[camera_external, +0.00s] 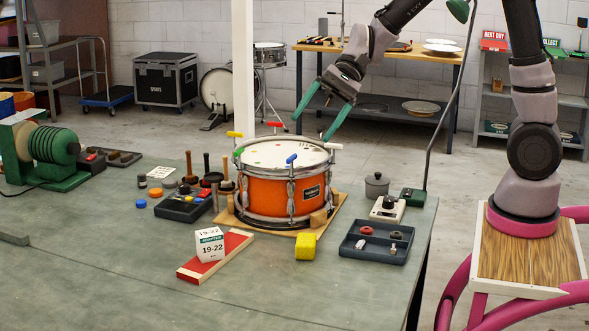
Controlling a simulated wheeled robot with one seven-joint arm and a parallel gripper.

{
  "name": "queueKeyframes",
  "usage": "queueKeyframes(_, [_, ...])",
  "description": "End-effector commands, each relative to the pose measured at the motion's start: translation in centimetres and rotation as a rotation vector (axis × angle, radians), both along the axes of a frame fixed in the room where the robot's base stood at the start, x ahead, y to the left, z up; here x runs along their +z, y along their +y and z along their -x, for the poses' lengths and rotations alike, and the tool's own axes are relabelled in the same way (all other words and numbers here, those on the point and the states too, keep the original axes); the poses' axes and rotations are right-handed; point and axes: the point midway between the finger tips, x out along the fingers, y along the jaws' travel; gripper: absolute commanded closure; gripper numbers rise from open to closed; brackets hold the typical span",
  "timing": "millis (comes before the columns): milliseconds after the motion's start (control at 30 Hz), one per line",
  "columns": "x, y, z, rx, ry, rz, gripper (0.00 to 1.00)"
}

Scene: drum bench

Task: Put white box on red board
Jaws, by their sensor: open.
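The white box (209,244) has printed labels and a green band. It stands tilted to the view on the red board (228,254), a long flat board with pale edges lying on the bench in front of the drum. The box appears to rest on the board's upper surface, near its middle. My gripper (315,125) is open and empty, with its green fingers spread above the orange drum. It is well up and to the right of the box, apart from it.
The orange drum (268,194) stands on a wooden base behind the board. A yellow block (306,246) lies to the right of the board, and a dark tray (353,250) holds small parts farther right. Tools and a black box (184,208) stand to the left. The bench's front left is clear.

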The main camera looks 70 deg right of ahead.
Motion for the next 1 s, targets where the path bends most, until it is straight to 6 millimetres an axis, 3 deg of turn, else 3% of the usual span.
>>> queueKeyframes(33, [1.8,-0.2,2.2,0.053,-0.058,0.066,0.18])
queueKeyframes(200, [5.2,-2.0,8.9,0.208,-0.227,0.308,0.18])
queueKeyframes(500, [8.6,-7.2,18.3,0.386,-0.517,0.757,0.18])
queueKeyframes(700, [9.6,-9.6,21.1,0.428,-0.619,0.937,0.18])
queueKeyframes(1000, [9.7,-10.2,21.6,0.437,-0.637,0.977,0.18])
